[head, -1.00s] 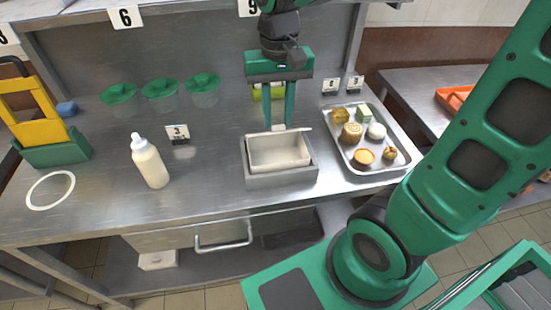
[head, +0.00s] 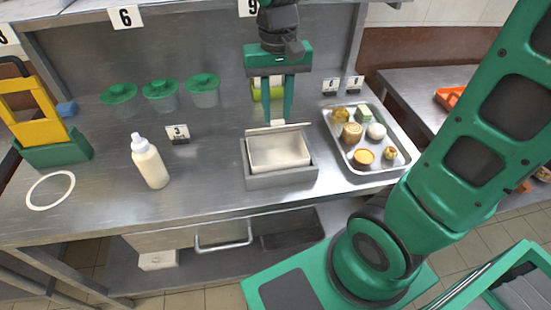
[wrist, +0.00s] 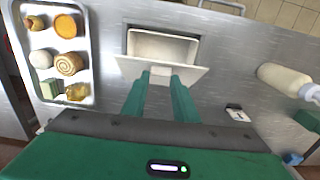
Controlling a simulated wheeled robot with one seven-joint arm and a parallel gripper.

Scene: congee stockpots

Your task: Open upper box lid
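The upper box (head: 281,180) is a grey metal case with a pale inner tray, standing mid-counter; its inside shows. Its pale lid (head: 300,127) is raised at the back edge, tilted open. In the wrist view the lid (wrist: 195,75) is a flap between the box opening (wrist: 165,47) and my gripper. My gripper (head: 277,120) is behind the box, pointing down. Its green fingertips (wrist: 161,74) stand on either side of the lid's small pale handle and appear shut on it. The exact contact is partly hidden.
A metal tray (head: 372,171) with several foods stands right of the box. A white bottle (head: 149,162) stands left. Several green-lidded cups (head: 160,90) are at the back left. A closed drawer with a handle (head: 222,246) is below.

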